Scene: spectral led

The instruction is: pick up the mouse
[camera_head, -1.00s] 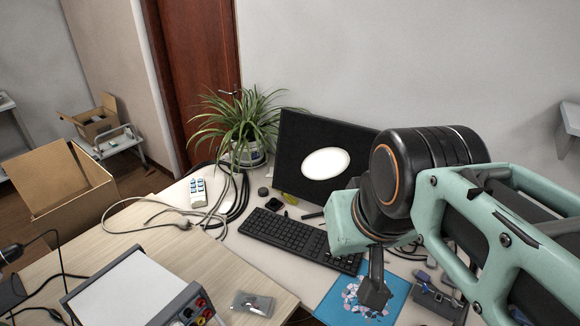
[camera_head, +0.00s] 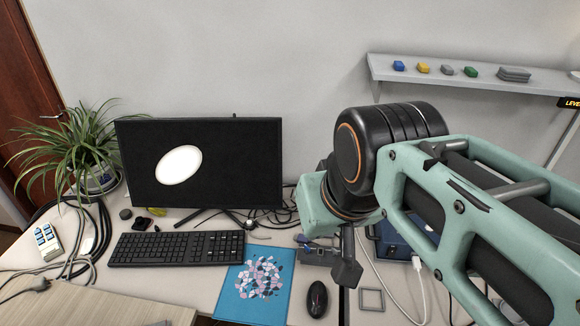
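The black mouse (camera_head: 317,299) lies on the light desk near the bottom middle, just right of the blue patterned mat (camera_head: 250,283). My arm comes in from the right side. My gripper (camera_head: 346,272) hangs below the arm's wrist, above and slightly right of the mouse in the picture. Only a dark, narrow part of it shows, and the arm hides the rest. I cannot see whether its fingers are apart. The mouse appears clear of it.
A black keyboard (camera_head: 177,248) and a monitor (camera_head: 200,190) stand left of the mat. Small devices (camera_head: 318,254) and cables lie behind the mouse. A square frame (camera_head: 372,299) lies to its right. A wall shelf (camera_head: 470,77) holds small coloured blocks.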

